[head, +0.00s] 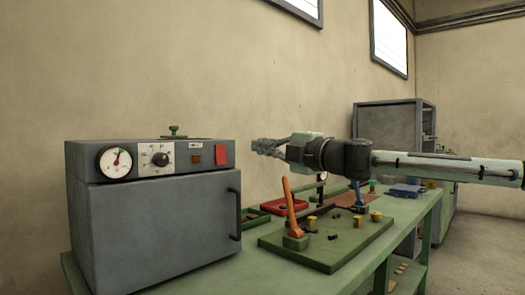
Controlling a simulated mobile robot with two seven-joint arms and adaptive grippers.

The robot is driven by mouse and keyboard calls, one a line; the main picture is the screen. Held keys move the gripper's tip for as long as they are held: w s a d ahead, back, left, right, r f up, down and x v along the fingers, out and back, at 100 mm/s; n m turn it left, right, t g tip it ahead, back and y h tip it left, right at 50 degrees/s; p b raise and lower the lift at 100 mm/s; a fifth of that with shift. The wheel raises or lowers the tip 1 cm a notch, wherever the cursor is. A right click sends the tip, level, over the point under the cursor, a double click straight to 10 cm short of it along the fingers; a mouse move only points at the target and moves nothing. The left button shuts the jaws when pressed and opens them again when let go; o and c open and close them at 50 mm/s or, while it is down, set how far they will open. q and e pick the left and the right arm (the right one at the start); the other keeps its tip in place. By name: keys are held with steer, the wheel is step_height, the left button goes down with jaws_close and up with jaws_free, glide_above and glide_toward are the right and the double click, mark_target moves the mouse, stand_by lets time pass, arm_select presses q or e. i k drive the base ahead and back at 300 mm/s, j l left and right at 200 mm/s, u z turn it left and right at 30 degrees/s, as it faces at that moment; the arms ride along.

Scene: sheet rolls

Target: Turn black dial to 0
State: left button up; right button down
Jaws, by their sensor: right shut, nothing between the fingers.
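The black dial (160,159) is a round knob on a white scale plate on the top front panel of a grey box-shaped oven (165,225). Its exact setting is too small to read. My right gripper (256,146) comes in from the right on a long pale arm, with its fingers pointing left. It is shut and empty, in the air to the right of the oven's top, apart from the dial. My left gripper is not in view.
A round gauge (115,161) with a red needle sits left of the dial; a red square (221,154) is to the right. A green board (327,242) with an orange lever (289,205) stands on the green table (250,278). A grey cabinet (385,119) is behind.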

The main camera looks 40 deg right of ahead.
mark_target(160, 160)
steer(key=k+l, duration=0.15)
steer(key=k, duration=0.85)
